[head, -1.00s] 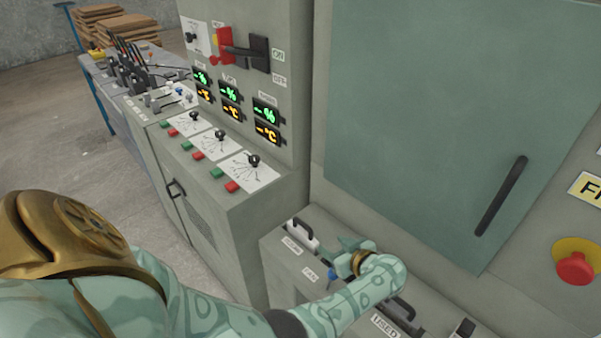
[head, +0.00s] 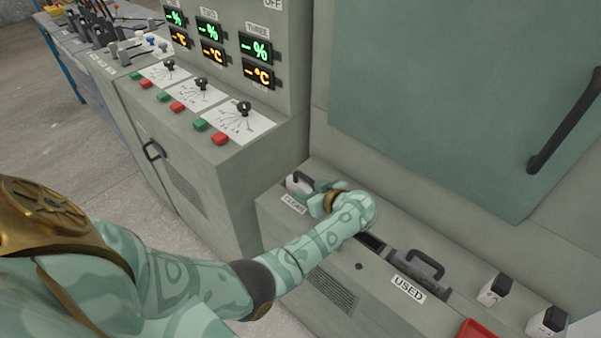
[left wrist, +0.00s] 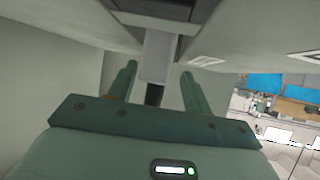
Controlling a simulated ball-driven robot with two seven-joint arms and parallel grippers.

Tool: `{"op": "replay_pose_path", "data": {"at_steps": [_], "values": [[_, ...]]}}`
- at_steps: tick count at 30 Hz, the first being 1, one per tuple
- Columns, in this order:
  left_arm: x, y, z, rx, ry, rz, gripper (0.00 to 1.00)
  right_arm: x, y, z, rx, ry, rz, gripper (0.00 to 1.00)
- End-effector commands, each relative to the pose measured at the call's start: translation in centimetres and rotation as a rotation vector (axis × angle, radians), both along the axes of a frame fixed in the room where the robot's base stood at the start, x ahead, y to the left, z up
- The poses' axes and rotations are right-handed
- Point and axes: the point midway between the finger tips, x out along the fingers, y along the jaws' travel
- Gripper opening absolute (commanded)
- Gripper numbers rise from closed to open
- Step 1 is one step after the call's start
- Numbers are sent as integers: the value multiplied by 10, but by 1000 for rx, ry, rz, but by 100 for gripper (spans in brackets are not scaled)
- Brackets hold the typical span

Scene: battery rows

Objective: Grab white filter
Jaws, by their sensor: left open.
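The white filter (head: 295,184) with a dark handle sits in the slot labelled CLEAN, at the back left of the low grey cabinet. My left gripper (head: 317,191) is right beside it in the head view and partly covers it. In the left wrist view the filter (left wrist: 158,55) is a pale block with its dark handle (left wrist: 153,94) lying between the two fingers of my open left gripper (left wrist: 158,72). Whether the fingers touch it I cannot tell. My right gripper is not in view.
A dark-handled used filter (head: 425,268) sits behind the USED label (head: 408,288) on the same cabinet. The control cabinet (head: 215,160) stands left. The large green door with a black handle (head: 565,122) rises behind. Rocker switches (head: 495,289) sit at right.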

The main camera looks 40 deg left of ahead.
Motion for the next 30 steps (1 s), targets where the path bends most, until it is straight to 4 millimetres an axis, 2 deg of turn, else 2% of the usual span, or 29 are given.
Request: {"op": "replay_pose_path", "data": {"at_steps": [5,9,10,11,20,23,26,30], "values": [[1,-1,3,-1,-3,-1,50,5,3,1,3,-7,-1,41],[0,-1,3,-1,-3,-1,11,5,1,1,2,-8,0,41],[0,-1,3,-1,-2,0,3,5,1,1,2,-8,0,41],[0,-1,3,-1,-2,0,0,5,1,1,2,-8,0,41],[0,-1,2,0,-1,-2,0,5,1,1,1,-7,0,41],[1,-1,9,-1,-3,-3,0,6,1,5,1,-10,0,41],[1,-1,28,-2,-7,-2,0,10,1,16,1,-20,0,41],[2,-1,70,0,-11,-3,0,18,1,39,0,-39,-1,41]]}}
